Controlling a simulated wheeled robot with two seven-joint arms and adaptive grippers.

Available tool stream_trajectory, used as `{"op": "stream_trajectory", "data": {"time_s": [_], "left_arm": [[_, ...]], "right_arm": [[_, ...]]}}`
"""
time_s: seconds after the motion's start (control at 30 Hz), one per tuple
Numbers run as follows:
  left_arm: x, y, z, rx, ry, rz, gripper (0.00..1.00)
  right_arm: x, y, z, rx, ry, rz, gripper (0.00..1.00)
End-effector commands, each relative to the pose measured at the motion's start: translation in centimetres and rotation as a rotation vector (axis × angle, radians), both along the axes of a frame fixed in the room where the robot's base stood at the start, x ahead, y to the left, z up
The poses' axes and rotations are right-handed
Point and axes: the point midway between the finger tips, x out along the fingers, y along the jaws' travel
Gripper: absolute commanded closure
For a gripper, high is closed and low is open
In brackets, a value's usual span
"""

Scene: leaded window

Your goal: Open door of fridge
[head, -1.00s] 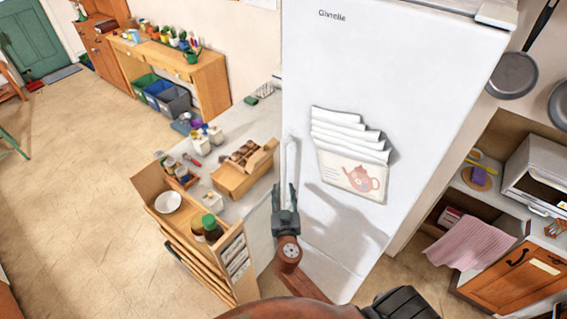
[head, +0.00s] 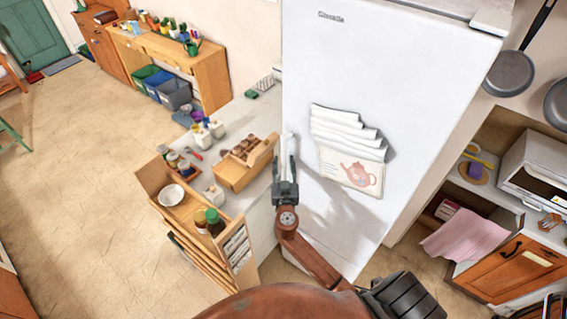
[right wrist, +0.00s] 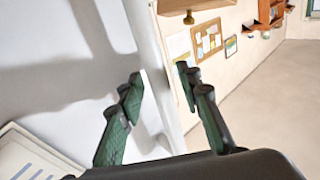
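The white fridge (head: 390,75) stands in the middle of the head view with its door shut. Its slim vertical handle (head: 289,146) runs along the door's left edge. My right gripper (head: 285,166) is at the handle, with a finger on each side of it. In the right wrist view the fingers (right wrist: 162,95) are apart, and the pale handle bar (right wrist: 161,70) passes between them; gaps seem to show beside it. Whether a finger touches the bar is unclear. My left gripper is not in view.
A paper holder with a teapot picture (head: 350,168) is on the door. A cabinet with a pink cloth (head: 465,232) stands at right.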

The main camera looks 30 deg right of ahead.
Motion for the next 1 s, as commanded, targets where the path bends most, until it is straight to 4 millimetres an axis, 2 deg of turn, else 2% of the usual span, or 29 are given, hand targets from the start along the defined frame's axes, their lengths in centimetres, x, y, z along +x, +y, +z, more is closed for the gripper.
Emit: {"op": "stream_trajectory", "data": {"time_s": [0.07,0.53,1.0], "left_arm": [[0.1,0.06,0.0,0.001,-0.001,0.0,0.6],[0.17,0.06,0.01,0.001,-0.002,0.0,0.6],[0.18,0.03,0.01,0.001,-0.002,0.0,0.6]], "right_arm": [[-0.01,0.0,-0.01,0.0,0.0,0.0,0.68],[-0.02,0.02,-0.01,0.0,0.0,0.0,1.0],[-0.03,0.03,-0.01,0.0,0.0,0.0,1.0]]}}
